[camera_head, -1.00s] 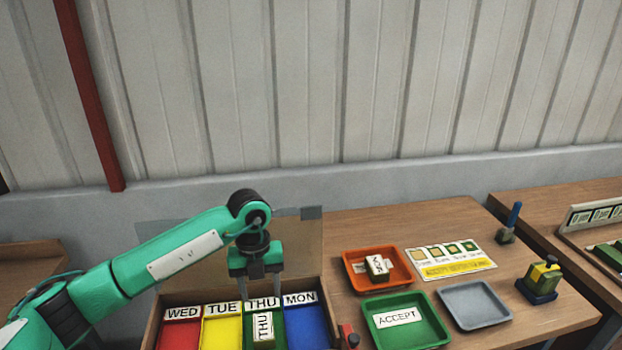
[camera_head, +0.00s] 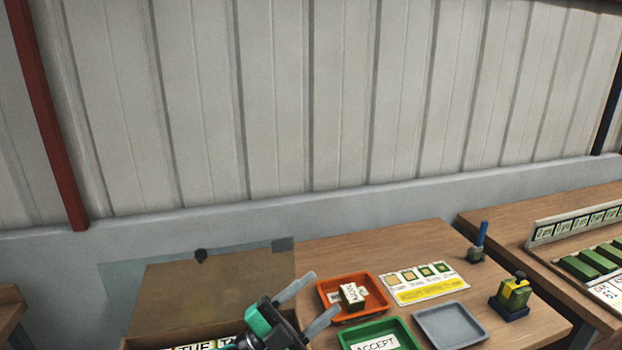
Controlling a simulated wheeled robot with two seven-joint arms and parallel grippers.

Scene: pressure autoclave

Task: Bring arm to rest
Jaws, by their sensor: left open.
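My left gripper (camera_head: 309,304) is at the bottom centre, with its two grey fingers spread and pointing up and to the right. Nothing is between the fingers. It lies in front of the right end of the day-labelled box (camera_head: 170,346), and one finger appears close to the orange tray's left side; I cannot tell if they touch. Most of the left arm is below the picture. My right gripper is not in view.
The orange tray (camera_head: 375,314) holds a small white-labelled block (camera_head: 352,294). The green ACCEPT tray (camera_head: 405,335) and an empty grey tray (camera_head: 452,325) stand nearby. A sample card (camera_head: 425,283), a blue-handled tool (camera_head: 479,241) and a yellow-green device (camera_head: 512,297) are further right.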

